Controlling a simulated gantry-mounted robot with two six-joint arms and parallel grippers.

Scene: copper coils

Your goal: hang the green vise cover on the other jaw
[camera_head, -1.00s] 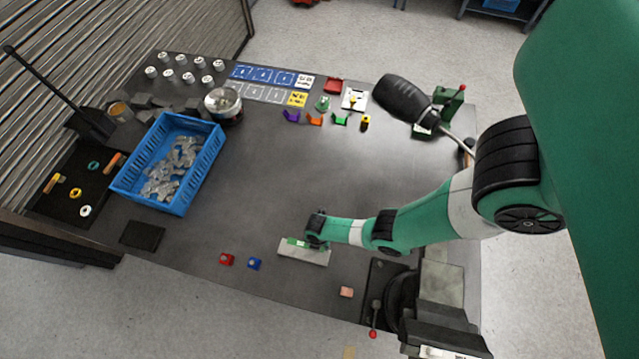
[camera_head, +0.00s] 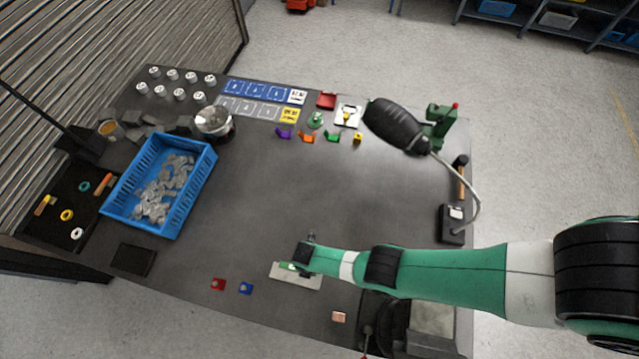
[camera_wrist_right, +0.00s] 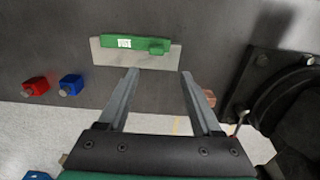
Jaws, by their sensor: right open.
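A green piece with a white label (camera_wrist_right: 135,43) lies along a pale grey plate (camera_wrist_right: 105,55) in the right wrist view. It looks like the green vise cover. The plate (camera_head: 312,282) also shows in the head view, with the green piece partly hidden by my right arm's end. My right gripper (camera_wrist_right: 160,72) is open and empty. Its fingertips are just short of the plate's near edge in the wrist picture. A dark vise (camera_head: 378,312) stands at the table's front right; its jaws are not clearly seen. My left gripper is not in view.
Red (camera_head: 218,284) and blue (camera_head: 246,288) blocks lie left of the plate, a copper-coloured block (camera_head: 339,316) near the vise. A blue crate (camera_head: 184,208) stands left. Small coloured angle pieces, including a green one (camera_head: 332,137), lie at the back. The table middle is clear.

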